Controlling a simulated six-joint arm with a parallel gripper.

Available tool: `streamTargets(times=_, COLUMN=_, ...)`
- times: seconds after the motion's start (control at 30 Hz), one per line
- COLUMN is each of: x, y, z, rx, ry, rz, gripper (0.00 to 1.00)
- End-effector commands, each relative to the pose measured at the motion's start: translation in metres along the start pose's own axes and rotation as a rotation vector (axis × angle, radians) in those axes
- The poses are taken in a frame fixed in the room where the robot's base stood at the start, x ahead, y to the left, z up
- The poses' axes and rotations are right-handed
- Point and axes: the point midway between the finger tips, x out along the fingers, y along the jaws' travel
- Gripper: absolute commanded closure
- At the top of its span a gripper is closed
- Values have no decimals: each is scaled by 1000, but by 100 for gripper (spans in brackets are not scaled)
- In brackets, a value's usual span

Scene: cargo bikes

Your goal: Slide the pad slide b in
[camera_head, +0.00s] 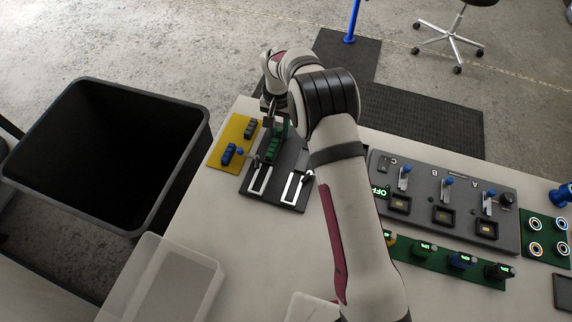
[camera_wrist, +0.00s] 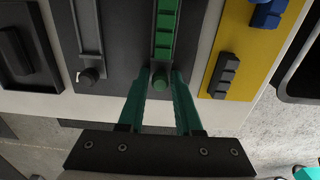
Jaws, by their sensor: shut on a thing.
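A dark fixture board (camera_head: 248,203) lies on the table and carries parallel slide tracks. A green ribbed slide (camera_head: 273,150) sits in one track; it also shows at the top of the wrist view (camera_wrist: 165,30). Its round green knob (camera_wrist: 160,82) is at the near end in that view. In the head view my gripper (camera_head: 276,128) is partly hidden by my wrist. Beside it, another track with a dark round knob (camera_wrist: 88,76) shows in the wrist view. No letter b is readable on the slide.
A yellow mat (camera_head: 223,150) with blue and dark ribbed pieces lies left of the board. A black bin (camera_head: 190,112) and a clear tray (camera_head: 212,290) stand further left and in front. A grey panel with switches (camera_head: 465,238) is right of my arm.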

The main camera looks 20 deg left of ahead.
Motion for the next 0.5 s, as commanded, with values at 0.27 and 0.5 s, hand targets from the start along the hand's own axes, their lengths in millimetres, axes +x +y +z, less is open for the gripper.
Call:
streamTargets(times=0.27, x=-1, y=0, z=24, rx=0, ry=-2, rz=1, gripper=100)
streamTargets(times=0.5, x=0, y=0, z=44, rx=-1, ry=-2, rz=1, gripper=100)
